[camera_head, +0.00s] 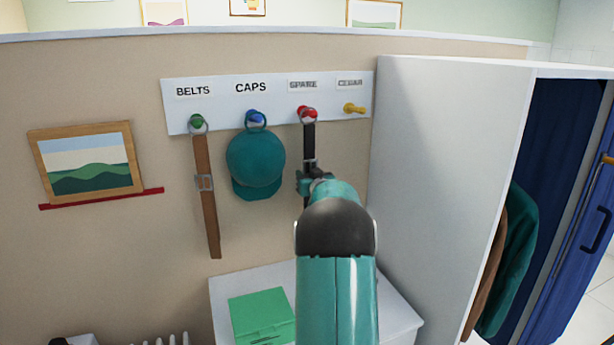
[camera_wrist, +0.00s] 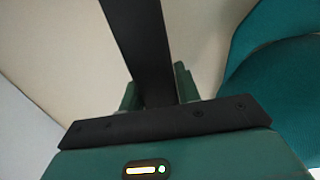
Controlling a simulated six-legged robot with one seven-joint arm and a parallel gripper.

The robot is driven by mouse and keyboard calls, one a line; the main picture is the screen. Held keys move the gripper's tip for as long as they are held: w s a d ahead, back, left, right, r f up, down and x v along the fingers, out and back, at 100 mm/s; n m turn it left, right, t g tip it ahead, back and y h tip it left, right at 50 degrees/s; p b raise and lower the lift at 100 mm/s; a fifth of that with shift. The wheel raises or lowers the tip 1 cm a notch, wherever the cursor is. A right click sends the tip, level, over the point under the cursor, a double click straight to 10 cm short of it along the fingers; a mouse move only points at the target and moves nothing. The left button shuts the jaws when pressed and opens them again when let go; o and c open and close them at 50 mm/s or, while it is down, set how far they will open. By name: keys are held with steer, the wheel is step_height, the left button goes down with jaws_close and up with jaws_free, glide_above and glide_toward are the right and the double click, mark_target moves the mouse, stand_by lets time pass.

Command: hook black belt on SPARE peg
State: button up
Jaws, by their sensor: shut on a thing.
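The black belt (camera_head: 309,139) hangs straight down below the red SPARE peg (camera_head: 304,112). A ring at its top shows at the red peg and looks to be around it; the depth is hard to tell. My gripper (camera_head: 311,182) is at the lower part of the belt, under the peg board. In the wrist view the black strap (camera_wrist: 140,40) passes between the two fingers of my gripper (camera_wrist: 156,90), which is shut on it.
A brown belt (camera_head: 206,200) hangs from the green BELTS peg (camera_head: 197,122). A teal cap (camera_head: 256,160) hangs from the blue CAPS peg (camera_head: 256,117), close left of my gripper. The yellow CEDAR peg (camera_head: 352,108) is bare. A white wardrobe panel (camera_head: 430,170) stands close right.

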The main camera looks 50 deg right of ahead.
steer(key=o, duration=1.1)
steer(key=shift+o, duration=0.2)
steer(key=v, duration=1.4)
